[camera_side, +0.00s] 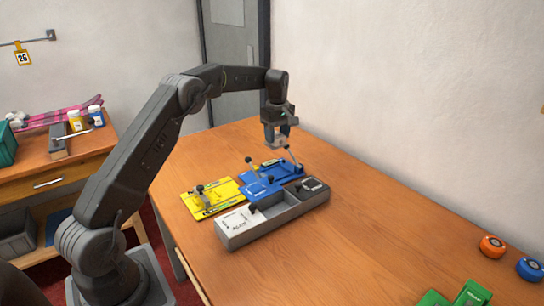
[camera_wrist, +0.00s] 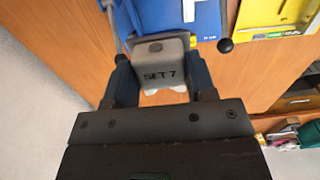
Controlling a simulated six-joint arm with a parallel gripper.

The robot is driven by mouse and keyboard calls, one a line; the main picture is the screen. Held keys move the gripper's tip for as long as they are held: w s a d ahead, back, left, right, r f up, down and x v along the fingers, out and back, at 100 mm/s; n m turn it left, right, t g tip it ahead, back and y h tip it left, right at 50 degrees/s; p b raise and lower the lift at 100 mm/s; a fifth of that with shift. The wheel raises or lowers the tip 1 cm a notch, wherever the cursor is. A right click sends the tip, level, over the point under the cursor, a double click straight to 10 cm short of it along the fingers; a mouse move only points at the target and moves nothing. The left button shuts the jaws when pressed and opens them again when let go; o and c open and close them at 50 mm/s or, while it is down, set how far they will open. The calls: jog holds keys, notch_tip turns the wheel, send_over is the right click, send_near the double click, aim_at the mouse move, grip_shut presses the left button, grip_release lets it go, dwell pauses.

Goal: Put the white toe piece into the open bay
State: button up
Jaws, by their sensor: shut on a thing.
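The white toe piece (camera_wrist: 172,62) appears as a pale grey-white block marked "SET 7" in the wrist view. My gripper (camera_wrist: 160,76) is shut on it, with one finger on each side. In the side view my gripper (camera_side: 279,140) is above the far edge of the blue plate, and the held piece is small and partly hidden by the fingers. A grey tray (camera_side: 243,238) stands in front of the plates. Its left bay has a white lettered panel, its middle bay (camera_side: 279,212) looks open and empty, and its right bay has a dark cover (camera_side: 307,188).
The blue plate (camera_side: 262,188) has raised levers with dark knobs, close below my gripper. A yellow plate (camera_side: 222,191) with a clamp lies left of it. Orange (camera_side: 492,246) and blue (camera_side: 530,269) round items and green blocks (camera_side: 473,293) are at the right. The bench between is clear.

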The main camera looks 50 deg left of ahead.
jog(key=r, duration=0.2)
jog(key=shift+d+r, duration=0.35)
send_over(279, 203)
jog(key=d, duration=0.1)
jog(key=s+d, duration=0.3)
jog(key=d, duration=0.1)
jog(key=shift+s+a+f, duration=0.1)
jog(key=shift+s+f, duration=0.1)
jog(key=shift+f, duration=2.95)
jog(key=shift+s+a+f, duration=0.1)
jog(key=shift+s+f, duration=0.05)
jog(key=shift+f, duration=3)
jog(key=shift+f, duration=0.7)
jog(key=o, duration=0.9)
jog(key=shift+o, duration=0.2)
